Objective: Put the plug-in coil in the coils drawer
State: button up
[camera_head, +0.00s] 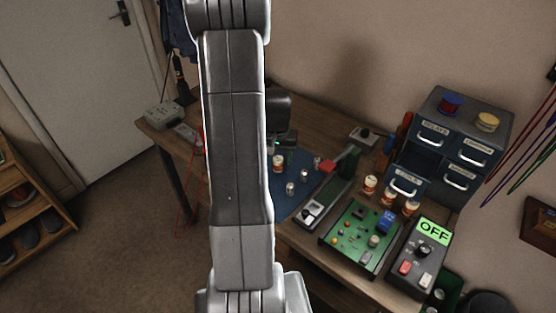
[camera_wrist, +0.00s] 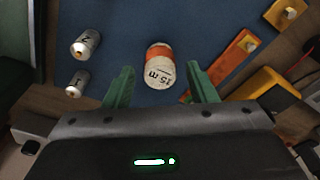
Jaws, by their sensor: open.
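The plug-in coil (camera_wrist: 160,66) is a white and orange cylinder marked "15 m" on the blue mat. It also shows in the head view (camera_head: 278,163). My gripper (camera_wrist: 162,84) is open, with its green fingers at either side of the coil's near end; I cannot tell whether they touch it. The grey drawer cabinet (camera_head: 448,112) stands at the right of the desk. Its lower-left drawer (camera_head: 405,184) seems to be the coils drawer, but the label is hard to read.
Several orange-banded coils (camera_head: 370,184) stand before the cabinet. A green circuit board (camera_head: 360,237) and a grey box reading "OFF" (camera_head: 420,257) are at the front right. Two spools stand on the cabinet.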

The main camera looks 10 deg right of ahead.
aim_at(278, 161)
jog(key=shift+o, duration=0.5)
notch_tip(278, 161, up, 10)
jog(key=s, duration=0.1)
jog(key=shift+a, duration=0.2)
jog(key=shift+s+a+t+h, duration=0.5)
jog(key=shift+s+t, duration=0.9)
jog(key=shift+s, duration=0.7)
jog(key=x, duration=0.8)
jog(key=shift+w+b+x, duration=0.15)
jog(key=shift+b+x, duration=0.1)
jog(key=shift+x, duration=1.25)
jog(key=shift+w+b+x, duration=0.1)
jog(key=shift+b+x, duration=0.15)
jog(key=shift+x, duration=1.2)
jog(key=shift+a+r, duration=0.1)
jog(key=c, duration=1.2)
